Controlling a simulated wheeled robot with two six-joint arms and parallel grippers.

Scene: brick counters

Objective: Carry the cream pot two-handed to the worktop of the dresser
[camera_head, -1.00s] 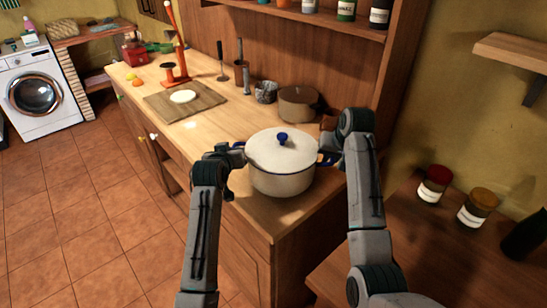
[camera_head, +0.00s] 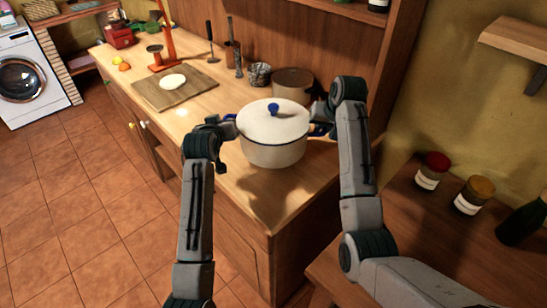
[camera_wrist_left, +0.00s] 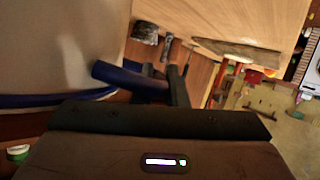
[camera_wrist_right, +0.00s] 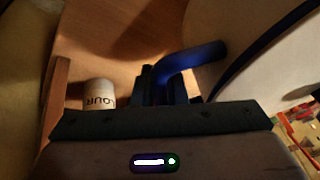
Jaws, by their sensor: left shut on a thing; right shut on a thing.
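The cream pot (camera_head: 272,150), with a lid with a blue knob (camera_head: 273,109) and blue side handles, is upright over the near part of the dresser's wooden worktop (camera_head: 231,178). A shadow in front of it suggests it is held above the wood; the gap is hard to judge. My left gripper (camera_head: 229,122) is shut on its left handle, which shows blue in the left wrist view (camera_wrist_left: 128,78). My right gripper (camera_head: 324,112) is shut on the other handle, blue in the right wrist view (camera_wrist_right: 195,58). The arms partly hide both handles in the head view.
Behind the pot are a brown pot (camera_head: 292,84) and a dark patterned cup (camera_head: 259,74). A cutting board (camera_head: 195,90) with a white item lies farther left. Two jars (camera_head: 432,171) (camera_head: 474,195) and a dark bottle (camera_head: 523,222) stand on the lower surface at right. The worktop's front corner is clear.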

